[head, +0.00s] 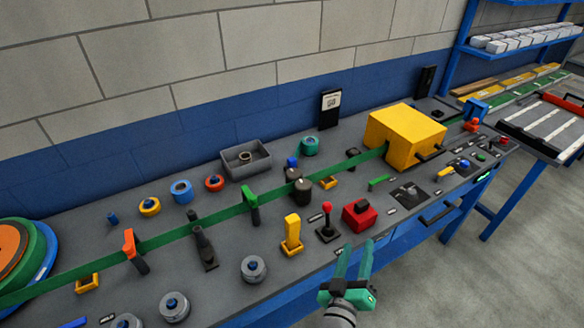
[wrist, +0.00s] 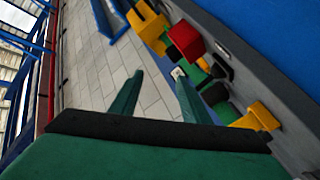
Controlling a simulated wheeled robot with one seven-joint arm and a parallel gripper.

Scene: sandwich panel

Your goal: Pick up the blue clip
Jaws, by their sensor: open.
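My gripper (head: 355,258) has green fingers and is open and empty. It hangs in front of the bench's front edge, near the red block and the joystick. The wrist view shows its two fingers (wrist: 157,90) spread apart. I cannot tell for sure which blue thing is the blue clip. A blue bracket-like piece (head: 476,108) stands at the far right end, beyond the yellow box.
A green band runs along the bench (head: 225,245) through an orange clip (head: 130,245) and a green clip (head: 251,198) into the yellow box (head: 405,135). A yellow upright piece (head: 292,232), a red-knobbed joystick (head: 327,220) and a red block (head: 360,216) stand near the front edge.

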